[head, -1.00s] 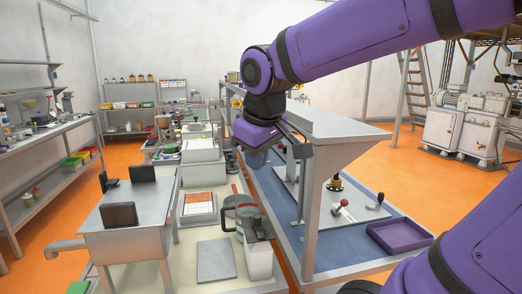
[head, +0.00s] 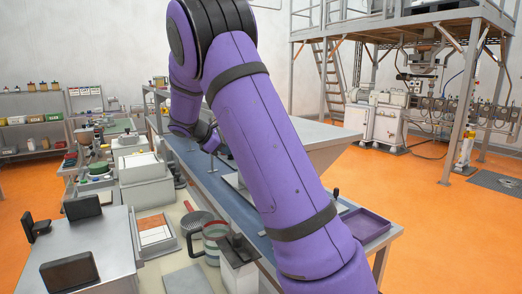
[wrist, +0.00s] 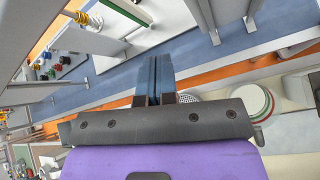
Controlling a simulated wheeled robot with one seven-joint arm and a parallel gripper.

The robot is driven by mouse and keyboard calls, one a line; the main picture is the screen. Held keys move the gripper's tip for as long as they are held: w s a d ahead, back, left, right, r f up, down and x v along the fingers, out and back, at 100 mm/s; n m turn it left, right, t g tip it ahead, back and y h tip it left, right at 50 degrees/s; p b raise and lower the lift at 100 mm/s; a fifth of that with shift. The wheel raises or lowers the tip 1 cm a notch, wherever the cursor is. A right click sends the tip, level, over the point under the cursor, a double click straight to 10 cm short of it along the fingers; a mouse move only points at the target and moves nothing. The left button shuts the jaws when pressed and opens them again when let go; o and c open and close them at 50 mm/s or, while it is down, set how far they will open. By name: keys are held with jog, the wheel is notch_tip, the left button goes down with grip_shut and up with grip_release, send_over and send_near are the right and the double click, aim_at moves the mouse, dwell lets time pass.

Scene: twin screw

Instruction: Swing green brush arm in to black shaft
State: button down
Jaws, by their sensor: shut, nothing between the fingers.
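My gripper (wrist: 153,64) is shut and empty in the wrist view, its two dark fingers side by side above the blue bench top (wrist: 205,55). In the head view my own arm hides most of the bench fixture, and the fingers cannot be made out. A small black upright part (head: 336,193) shows just right of my arm; I cannot tell whether it is the black shaft. I cannot clearly identify the green brush arm in either view.
A purple tray (head: 365,225) sits at the right end of the blue bench. A grey raised shelf (head: 320,140) stands over the bench. Several coloured knobs (wrist: 60,66) show at the wrist view's left. A metal table (head: 90,250) is at front left. Orange floor is open at right.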

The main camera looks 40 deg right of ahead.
jog(key=w+d+f+n+h, duration=0.1)
jog(key=w+f+n+h, duration=0.15)
jog(key=w, duration=0.35)
jog(key=w+d+f+n+h, duration=0.1)
jog(key=w+f+n+h, duration=0.15)
jog(key=w, duration=0.25)
jog(key=s+d+f, duration=0.1)
jog(key=d, duration=1)
jog(key=d+f+h, duration=0.1)
jog(key=d, duration=1.1)
jog(key=shift+s+d+f+n, duration=0.15)
jog(key=shift+s+f+n, duration=0.2)
jog(key=shift+n, duration=0.05)
jog(key=shift+s+d, duration=0.1)
jog(key=shift+d, duration=0.05)
